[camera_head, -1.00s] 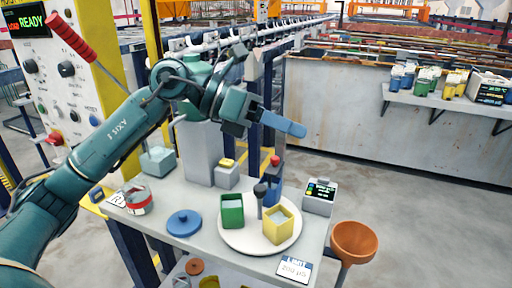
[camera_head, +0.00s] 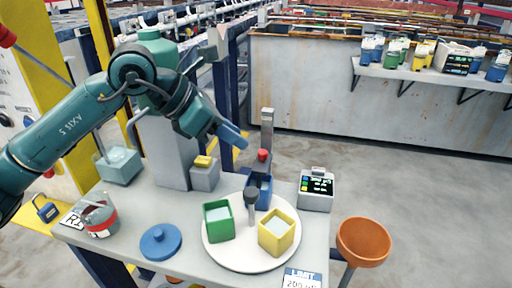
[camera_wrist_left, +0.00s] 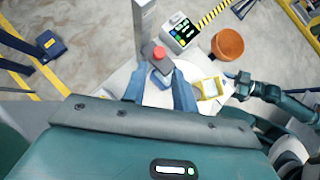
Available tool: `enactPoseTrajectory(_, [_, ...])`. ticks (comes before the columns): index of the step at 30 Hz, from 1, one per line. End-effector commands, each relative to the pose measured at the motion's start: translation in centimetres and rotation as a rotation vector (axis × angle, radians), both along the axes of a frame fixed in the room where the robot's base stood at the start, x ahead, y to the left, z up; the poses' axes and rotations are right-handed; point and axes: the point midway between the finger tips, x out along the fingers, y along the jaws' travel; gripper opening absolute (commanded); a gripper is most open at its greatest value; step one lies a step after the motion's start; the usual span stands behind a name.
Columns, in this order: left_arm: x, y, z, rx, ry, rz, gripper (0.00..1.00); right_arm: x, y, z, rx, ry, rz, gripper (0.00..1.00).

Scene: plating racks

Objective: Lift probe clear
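A red-topped grey piece (camera_head: 263,157), which I take to be the probe, stands with a grey post at a blue container (camera_head: 259,188) behind the white round plate (camera_head: 218,252). My left gripper (camera_head: 232,137) is left of the red top and a little above it in the head view. In the left wrist view its two blue fingers (camera_wrist_left: 158,92) are apart, and the red top (camera_wrist_left: 159,53) shows just beyond them. I see nothing gripped. In the wrist view a teal arm (camera_wrist_left: 262,92) shows at the right; its gripper is unclear.
A green cup (camera_head: 218,222), a yellow cup (camera_head: 279,234) and a dark round-headed piece (camera_head: 251,198) are at the plate. A blue lid (camera_head: 160,242) lies left. A grey block (camera_head: 205,177) stands behind.

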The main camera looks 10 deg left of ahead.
Motion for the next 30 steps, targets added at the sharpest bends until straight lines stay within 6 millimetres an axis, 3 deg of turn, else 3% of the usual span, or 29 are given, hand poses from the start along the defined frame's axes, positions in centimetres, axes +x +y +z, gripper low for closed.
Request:
enactPoseTrajectory(10, [2.5, -3.5, -4.3, -0.002, 0.002, 0.000, 0.28, -0.1, -0.1, 0.0, -0.011, 0.008, 0.002, 0.36])
enactPoseTrajectory(23, [3.0, -4.1, -5.1, 0.000, 0.001, 0.001, 0.28, -0.1, 0.0, -0.1, -0.014, 0.008, 0.003, 0.36])
enactPoseTrajectory(30, [3.0, -4.1, -5.1, -0.001, -0.001, 0.000, 0.10, -0.1, 0.0, 0.1, -0.012, 0.004, 0.002, 0.36])
